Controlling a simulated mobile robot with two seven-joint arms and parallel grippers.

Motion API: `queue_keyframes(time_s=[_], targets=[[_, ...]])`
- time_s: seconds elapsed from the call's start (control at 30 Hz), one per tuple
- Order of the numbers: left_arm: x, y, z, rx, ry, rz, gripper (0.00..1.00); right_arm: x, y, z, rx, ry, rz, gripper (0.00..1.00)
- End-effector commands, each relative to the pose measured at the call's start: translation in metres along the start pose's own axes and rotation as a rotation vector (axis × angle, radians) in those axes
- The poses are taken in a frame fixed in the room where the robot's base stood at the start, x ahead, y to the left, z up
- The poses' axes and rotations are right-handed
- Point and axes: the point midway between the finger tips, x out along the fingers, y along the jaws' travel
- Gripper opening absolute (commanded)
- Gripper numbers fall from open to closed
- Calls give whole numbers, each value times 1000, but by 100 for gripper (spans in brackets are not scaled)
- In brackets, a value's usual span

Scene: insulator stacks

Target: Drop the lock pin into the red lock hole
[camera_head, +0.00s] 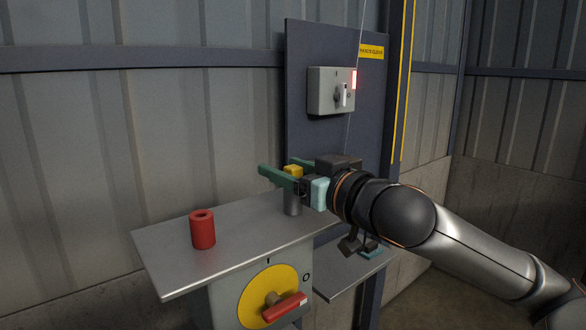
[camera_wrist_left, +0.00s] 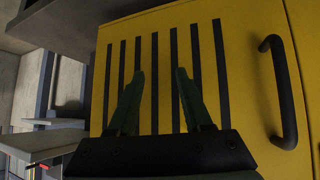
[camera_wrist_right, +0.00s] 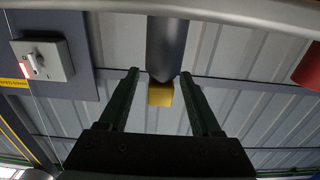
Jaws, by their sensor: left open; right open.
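The lock pin appears to be the yellow-headed piece (camera_head: 293,170) at the top of a grey cylinder (camera_head: 292,204) on the metal shelf. The yellow head (camera_wrist_right: 160,94) and grey cylinder (camera_wrist_right: 167,45) also show in the right wrist view. My right gripper (camera_head: 283,171) is open, its green fingers on either side of the yellow head; whether they touch it I cannot tell. The red cylinder (camera_head: 202,230) with a round hole in its top stands upright on the shelf, left of the gripper. My left gripper (camera_wrist_left: 155,72) is open and empty, facing a yellow striped panel.
The metal shelf (camera_head: 165,262) is clear around the red cylinder. A yellow dial with a red handle (camera_head: 284,307) sits below it. A grey switch box (camera_head: 325,92) hangs on the dark back panel. A black handle (camera_wrist_left: 280,90) juts from the yellow panel.

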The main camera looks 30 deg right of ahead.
Motion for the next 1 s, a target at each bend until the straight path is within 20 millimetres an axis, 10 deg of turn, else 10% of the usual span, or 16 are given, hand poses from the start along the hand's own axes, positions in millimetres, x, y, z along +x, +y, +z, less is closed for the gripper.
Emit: queue_keyframes(time_s=[0.4,1.0], targets=[[-4,-6,9,-5,-18,-14,50,15,0,1,-1,0,0,64],[-4,-2,2,-4,-5,-6,50,15,0,1,-1,-1,0,0]])
